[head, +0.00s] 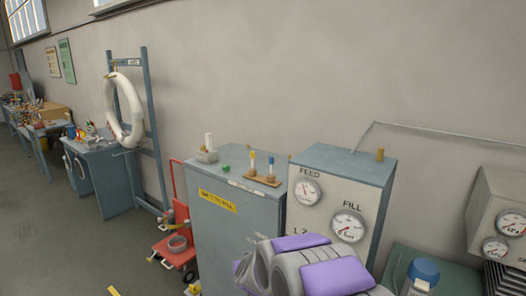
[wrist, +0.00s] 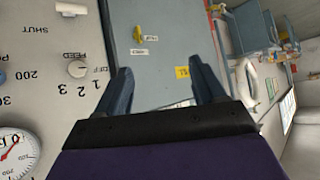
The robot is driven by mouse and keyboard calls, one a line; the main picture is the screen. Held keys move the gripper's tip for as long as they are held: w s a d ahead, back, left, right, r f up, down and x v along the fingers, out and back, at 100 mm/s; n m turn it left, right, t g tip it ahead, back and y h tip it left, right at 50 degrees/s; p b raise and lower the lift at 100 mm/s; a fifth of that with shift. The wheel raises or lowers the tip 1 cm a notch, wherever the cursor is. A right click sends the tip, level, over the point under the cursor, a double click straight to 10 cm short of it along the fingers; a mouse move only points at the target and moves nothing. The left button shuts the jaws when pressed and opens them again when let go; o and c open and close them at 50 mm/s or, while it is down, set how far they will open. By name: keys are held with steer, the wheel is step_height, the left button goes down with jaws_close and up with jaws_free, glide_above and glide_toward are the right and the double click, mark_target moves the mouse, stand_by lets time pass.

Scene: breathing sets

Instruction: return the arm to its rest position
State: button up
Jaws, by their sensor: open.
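My gripper (wrist: 160,92) shows in the wrist view with its two blue-grey fingers spread apart and nothing between them. Beyond the fingers is the front of a blue-grey cabinet (wrist: 150,22), and a panel with dials and a knob (wrist: 78,69) lies to the left. In the head view my arm, grey with purple covers, is folded low at the bottom centre, in front of the gauge panel. The fingers cannot be made out in the head view.
The cabinet (head: 222,222) stands beside the gauge panel (head: 314,217), with small items on top. A red hand truck (head: 177,222) stands left of it. A blue-capped container (head: 422,274) is at the lower right. Floor at the left (head: 40,220) is clear.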

steer(key=s+d+r+g+b, duration=0.1)
steer(key=s+d+g, duration=0.3)
steer(key=s, duration=1.2)
steer(key=s+d+r+g+h+b, duration=0.1)
steer(key=s+d, duration=0.7)
steer(key=s, duration=0.8)
steer(key=s+d+r+m+g+b, duration=0.1)
steer(key=s+d+g+b, duration=0.2)
steer(key=s, duration=1.3)
steer(key=d+g, duration=0.3)
steer(key=shift+d+g+h, duration=0.3)
steer(key=shift+d+h, duration=0.1)
steer(key=shift+c, duration=0.4)
